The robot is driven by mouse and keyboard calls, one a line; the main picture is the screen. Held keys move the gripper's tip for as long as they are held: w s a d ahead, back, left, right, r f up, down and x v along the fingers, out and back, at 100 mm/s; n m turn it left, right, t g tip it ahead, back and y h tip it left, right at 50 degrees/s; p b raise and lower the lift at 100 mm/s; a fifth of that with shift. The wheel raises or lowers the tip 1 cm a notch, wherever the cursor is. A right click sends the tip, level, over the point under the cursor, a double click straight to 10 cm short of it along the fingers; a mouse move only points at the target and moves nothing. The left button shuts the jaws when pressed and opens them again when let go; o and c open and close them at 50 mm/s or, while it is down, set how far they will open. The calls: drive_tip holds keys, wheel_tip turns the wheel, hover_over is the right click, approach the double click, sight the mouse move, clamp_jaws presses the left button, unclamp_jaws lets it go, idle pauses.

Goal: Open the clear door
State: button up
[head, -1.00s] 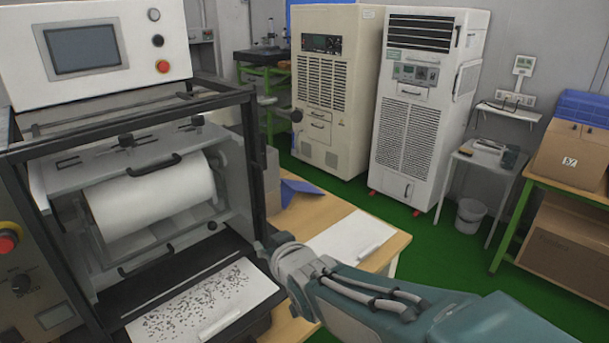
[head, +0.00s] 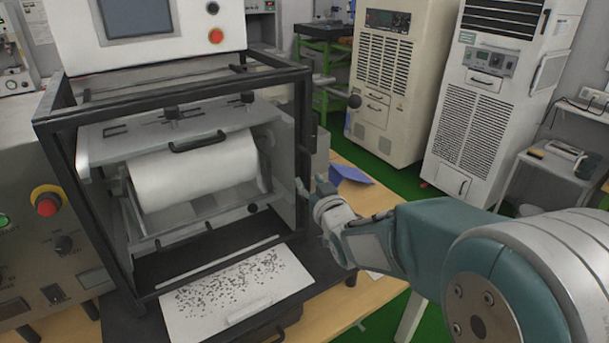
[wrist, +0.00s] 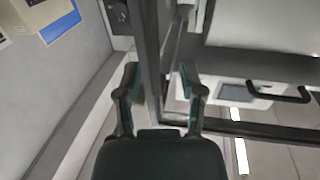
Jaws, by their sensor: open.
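The clear door (head: 215,215) is the see-through front of the black-framed test machine at the left of the head view. Its pane is hard to make out; the dark frame (head: 303,140) around it is plain. My gripper (head: 312,190) is beside the right upright of that frame, partly hidden by my own wrist. In the wrist view, my gripper (wrist: 160,75) is open and empty, with a dark frame bar (wrist: 150,50) showing between its two fingers. I cannot tell whether the fingers touch the bar.
Inside the machine is a white roller (head: 195,172). A speckled white sheet (head: 235,285) lies in front on a black base. A wooden table (head: 370,195) with a blue object (head: 350,174) extends right. Two tall cabinets (head: 385,80) (head: 490,100) stand behind, with green floor around them.

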sight(308, 176)
drive_tip(key=x, duration=0.3)
drive_tip(key=shift+d, duration=0.15)
drive_tip(key=shift+a, duration=0.2)
drive_tip(key=shift+c, duration=1.3)
clamp_jaws()
drive_tip(key=shift+d+r, duration=0.1)
drive_tip(key=shift+d, duration=0.35)
